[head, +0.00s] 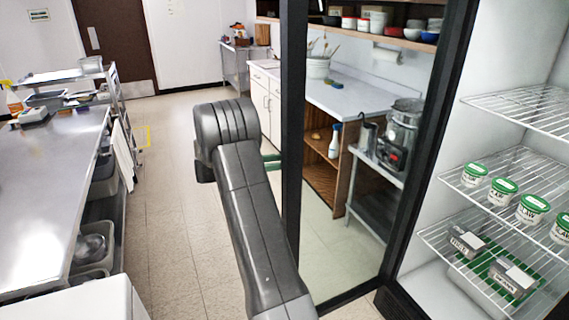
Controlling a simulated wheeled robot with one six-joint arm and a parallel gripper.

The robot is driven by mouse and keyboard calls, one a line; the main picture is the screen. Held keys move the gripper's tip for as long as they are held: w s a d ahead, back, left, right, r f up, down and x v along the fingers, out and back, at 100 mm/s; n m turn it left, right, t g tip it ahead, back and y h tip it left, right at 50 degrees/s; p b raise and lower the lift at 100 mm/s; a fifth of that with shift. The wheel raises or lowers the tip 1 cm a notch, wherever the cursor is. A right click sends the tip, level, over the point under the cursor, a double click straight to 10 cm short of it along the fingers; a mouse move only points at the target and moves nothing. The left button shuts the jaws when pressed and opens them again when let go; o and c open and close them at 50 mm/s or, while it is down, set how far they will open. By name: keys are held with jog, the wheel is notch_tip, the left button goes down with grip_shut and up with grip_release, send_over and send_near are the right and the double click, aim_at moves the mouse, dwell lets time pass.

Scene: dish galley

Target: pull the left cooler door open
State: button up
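The cooler door is a tall glass panel in a black frame (291,130). It stands swung out from the cooler, and the room behind shows through its glass. The cooler's white interior (510,65) is exposed at the right, with wire shelves inside.
Several green-lidded tubs (503,191) and grey containers (466,241) stand on the cooler shelves. A steel table (50,150) runs along the left. The tiled floor aisle (172,200) between table and door is clear. A counter (350,100) lies beyond the glass.

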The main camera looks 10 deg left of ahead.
jog(key=b+v, duration=0.2)
jog(key=v, duration=0.9)
jog(key=p+x, duration=0.3)
jog(key=x, duration=1)
jog(key=shift+d, duration=0.3)
